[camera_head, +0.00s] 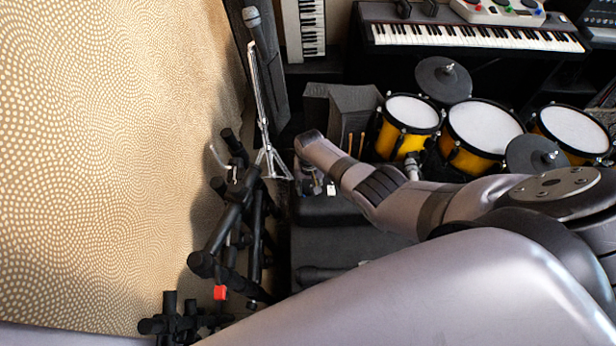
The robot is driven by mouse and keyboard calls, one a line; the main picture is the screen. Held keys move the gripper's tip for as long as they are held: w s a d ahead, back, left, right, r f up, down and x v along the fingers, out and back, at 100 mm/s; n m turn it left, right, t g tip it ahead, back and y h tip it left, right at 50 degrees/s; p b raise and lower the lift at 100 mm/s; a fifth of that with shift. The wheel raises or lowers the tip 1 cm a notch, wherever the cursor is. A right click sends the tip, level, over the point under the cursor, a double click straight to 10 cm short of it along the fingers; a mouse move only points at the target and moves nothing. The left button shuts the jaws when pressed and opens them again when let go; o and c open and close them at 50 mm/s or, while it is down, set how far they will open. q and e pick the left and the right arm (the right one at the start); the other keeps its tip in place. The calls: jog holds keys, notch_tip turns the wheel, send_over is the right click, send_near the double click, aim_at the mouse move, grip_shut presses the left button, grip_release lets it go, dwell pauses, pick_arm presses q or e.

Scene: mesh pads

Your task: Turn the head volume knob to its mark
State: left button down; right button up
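My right arm comes in from the right and bends down at its far end. My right gripper (316,182) hangs below that end, partly hidden by the wrist, above the back edge of a black box (345,212) that looks like an amplifier. It is small and dark here, so I cannot tell whether its fingers are open, shut or touching anything. The head volume knob and its mark cannot be made out; the face of the black box is turned away or hidden. My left gripper is not in view.
A black stand (235,215) of thick tubes stands left of the box. A microphone (253,18) on a chrome stand rises behind. Yellow drums (480,128) and cymbals (444,78) are at the right, with a keyboard (470,36) behind. The patterned tan surface (90,150) at left is bare.

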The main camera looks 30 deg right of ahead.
aim_at(309, 188)
jog(key=shift+o, duration=0.7)
jog(key=shift+s, duration=0.1)
jog(key=shift+r, duration=0.1)
notch_tip(309, 188, up, 12)
dwell(0.7)
